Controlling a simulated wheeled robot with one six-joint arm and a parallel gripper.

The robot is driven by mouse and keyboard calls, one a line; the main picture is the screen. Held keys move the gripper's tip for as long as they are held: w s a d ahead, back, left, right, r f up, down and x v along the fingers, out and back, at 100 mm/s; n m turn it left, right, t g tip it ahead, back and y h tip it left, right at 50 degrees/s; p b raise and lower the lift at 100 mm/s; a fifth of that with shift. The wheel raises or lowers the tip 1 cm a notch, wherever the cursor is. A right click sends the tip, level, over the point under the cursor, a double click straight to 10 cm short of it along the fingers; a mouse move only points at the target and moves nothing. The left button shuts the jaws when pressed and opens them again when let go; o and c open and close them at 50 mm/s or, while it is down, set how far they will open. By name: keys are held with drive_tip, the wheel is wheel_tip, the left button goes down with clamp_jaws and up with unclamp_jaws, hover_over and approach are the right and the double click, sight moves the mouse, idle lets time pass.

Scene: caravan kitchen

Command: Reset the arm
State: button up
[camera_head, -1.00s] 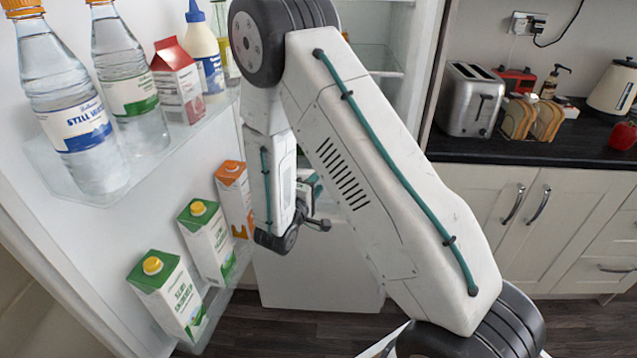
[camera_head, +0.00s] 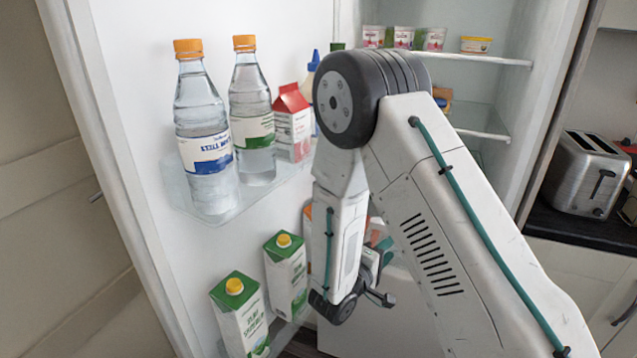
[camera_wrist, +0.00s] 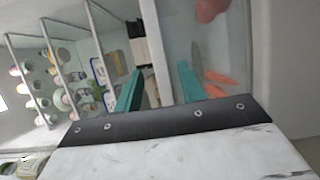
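My arm reaches into the open fridge in the head view, bent at its dark elbow joint. My gripper (camera_head: 378,268) is low in front of the fridge, partly hidden behind my own forearm and wrist. In the wrist view its two teal fingers (camera_wrist: 160,90) stand apart, with nothing visibly held between them. A pale shelf or drawer edge (camera_wrist: 155,50) shows behind the gap. Whether the fingers touch anything cannot be told.
The fridge door at left holds water bottles (camera_head: 203,125), a red-white carton (camera_head: 292,123) and green-white cartons (camera_head: 241,316). Fridge shelves (camera_head: 490,60) hold small tubs. Jars (camera_wrist: 60,100) and a clear drawer with carrots (camera_wrist: 220,78) flank the fingers. A toaster (camera_head: 585,175) stands right.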

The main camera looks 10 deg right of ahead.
drive_tip(key=s+d+r+m+g+y, duration=0.15)
drive_tip(key=s+r+g, duration=0.25)
drive_tip(key=s+g, duration=0.4)
drive_tip(key=s+d+r+m+g+y, duration=0.15)
drive_tip(key=s+r+g, duration=0.35)
drive_tip(key=s, duration=0.5)
drive_tip(key=s+a+r+m+t+y, duration=0.2)
drive_tip(key=s+a+r+y, duration=0.1)
drive_tip(key=s+r+y, duration=0.3)
drive_tip(key=s+a+r+m+t+y, duration=0.1)
drive_tip(key=s+a+r+y, duration=0.3)
drive_tip(key=r, duration=0.4)
drive_tip(key=shift+s+m+t+y, duration=0.4)
drive_tip(key=shift+s+t+y, duration=0.4)
drive_tip(key=shift+s+y, duration=0.15)
